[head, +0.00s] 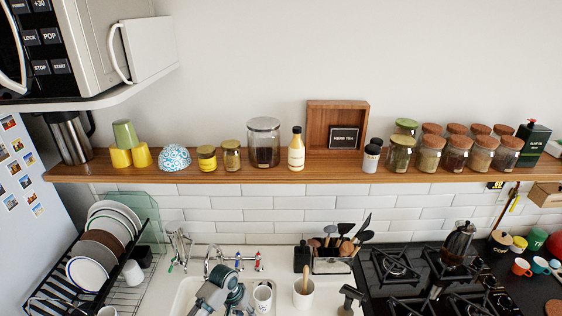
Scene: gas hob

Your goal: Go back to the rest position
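I do not make out my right gripper in the head view. The task names no object.
A wooden shelf (215,175) with jars and bottles runs along the wall under a microwave (75,45). Below are a dish rack (70,290), a sink (186,296), utensils (333,260) and a gas hob (385,295) bearing a moka pot (458,242).

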